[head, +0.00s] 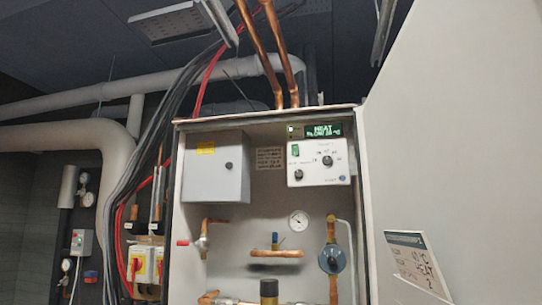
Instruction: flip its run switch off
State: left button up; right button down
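An open cabinet (178,220) fills the middle of the head view. At its upper right is a white control panel (318,178) with a small green switch (295,150) at its left edge, two dark knobs and small markings. I cannot tell which position the switch is in. A dark display (322,130) above the panel shows "HEAT" in green, with a smaller line too blurred to read surely. Neither of my grippers is in view.
The open white door (455,130) takes up the right side, with a printed card (412,258) on it. Inside are a grey box (215,175), a gauge (298,221), copper pipes and valves. Other switch boxes (140,266), cables and pipes stand to the left.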

aim_at(295, 147)
jog(key=i+j, duration=0.15)
jog(key=j, duration=0.2)
jog(key=i+j, duration=0.2)
jog(key=j, duration=0.15)
jog(key=i+j, duration=0.15)
jog(key=j, duration=0.2)
jog(key=i+j, duration=0.2)
jog(key=j, duration=0.15)
